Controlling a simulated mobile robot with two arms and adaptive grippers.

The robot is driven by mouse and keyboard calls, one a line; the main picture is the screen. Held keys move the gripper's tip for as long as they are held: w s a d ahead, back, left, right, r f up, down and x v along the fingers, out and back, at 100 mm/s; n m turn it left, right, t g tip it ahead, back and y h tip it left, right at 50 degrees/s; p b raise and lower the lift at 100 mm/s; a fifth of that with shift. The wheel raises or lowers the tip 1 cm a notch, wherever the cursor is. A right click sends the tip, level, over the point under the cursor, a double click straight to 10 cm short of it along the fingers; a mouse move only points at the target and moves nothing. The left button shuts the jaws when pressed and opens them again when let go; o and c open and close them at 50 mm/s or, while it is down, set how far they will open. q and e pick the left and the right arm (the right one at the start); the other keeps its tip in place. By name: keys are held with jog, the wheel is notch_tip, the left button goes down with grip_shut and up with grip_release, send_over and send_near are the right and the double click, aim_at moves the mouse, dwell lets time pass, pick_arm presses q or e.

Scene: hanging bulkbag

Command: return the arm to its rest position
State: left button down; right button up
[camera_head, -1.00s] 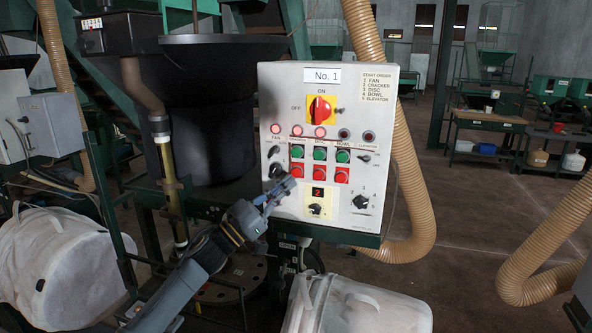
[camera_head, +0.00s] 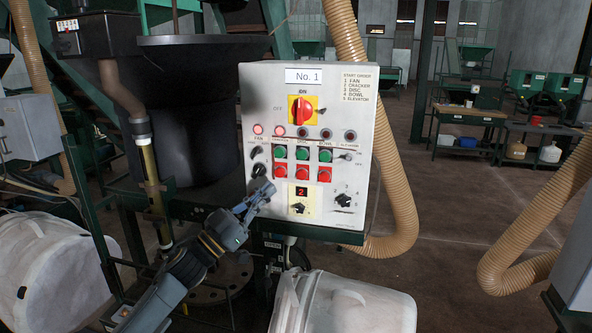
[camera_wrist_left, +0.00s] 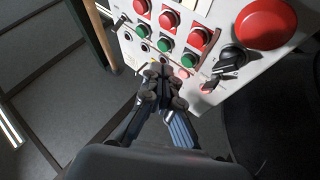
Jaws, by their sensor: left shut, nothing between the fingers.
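My left arm comes in from the lower left in the head view. Its gripper (camera_head: 262,190) is shut and empty at the lower left of the No. 1 control panel (camera_head: 330,218), near the lower black knobs. I cannot tell from the head view whether it touches the panel. In the left wrist view the closed fingertips (camera_wrist_left: 163,75) lie over the panel's edge by the green and red buttons (camera_wrist_left: 190,60). The red rotary switch (camera_head: 301,110) stands above the row of indicator lamps; two at the left are lit. A small display (camera_head: 302,191) shows a red 2. My right gripper is out of view.
A black hopper (camera_head: 200,120) stands behind at the left. White bulk bags (camera_head: 345,305) are below the panel and at the lower left (camera_head: 45,265). Tan ribbed hoses (camera_head: 400,200) curve right of the panel. A workbench (camera_head: 470,115) stands far back on open floor.

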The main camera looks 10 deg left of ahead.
pick_arm(q)
jog(key=s+f+n+g+y, duration=0.2)
jog(key=s+f+n+y, duration=0.4)
jog(key=f, duration=0.7)
jog(key=s+f+n+g+y, duration=0.25)
jog(key=s+f+y, duration=0.5)
jog(key=f, duration=0.55)
jog(key=s+f+g, duration=0.4)
jog(key=s, duration=0.5)
jog(key=s+f+g, duration=0.3)
jog(key=s, duration=0.6)
jog(key=s+f+g, duration=0.4)
jog(key=s, duration=0.5)
notch_tip(320, 180, down, 31)
jog(key=s+b, duration=0.2)
jog(key=b, duration=0.2)
jog(key=s+a+f+g+y+b, duration=0.1)
jog(key=s+a+f+g+b, duration=0.1)
jog(key=s+f, duration=1.4)
notch_tip(320, 180, down, 2)
jog(key=shift+a+f+m+b, duration=0.2)
jog(key=shift+a+m+b, duration=0.2)
jog(key=shift+b, duration=0.4)
jog(key=shift+s, duration=0.1)
